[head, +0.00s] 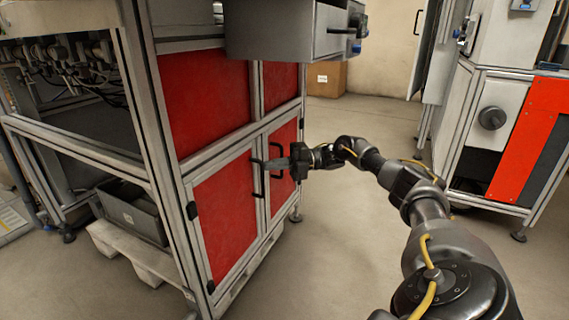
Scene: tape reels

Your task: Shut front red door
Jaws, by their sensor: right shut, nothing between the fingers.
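The front red door (224,218) is a red panel in a grey frame at the lower front of the metal cabinet. It looks flush with the cabinet frame, or nearly so. A black handle (258,181) stands at its right edge. A second, narrower red door (283,150) is just to its right, with its own black handle. My right gripper (268,163) is shut and empty, at the seam between the two doors near the handles. Whether its fingertips touch a door or handle I cannot tell. My left gripper is not in view.
An open grey drawer (290,32) juts out above the doors. A grey bin (134,212) sits on a pallet (128,254) at left. A cardboard box (327,79) stands at the back. Another machine (490,115) is at right. The floor between is clear.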

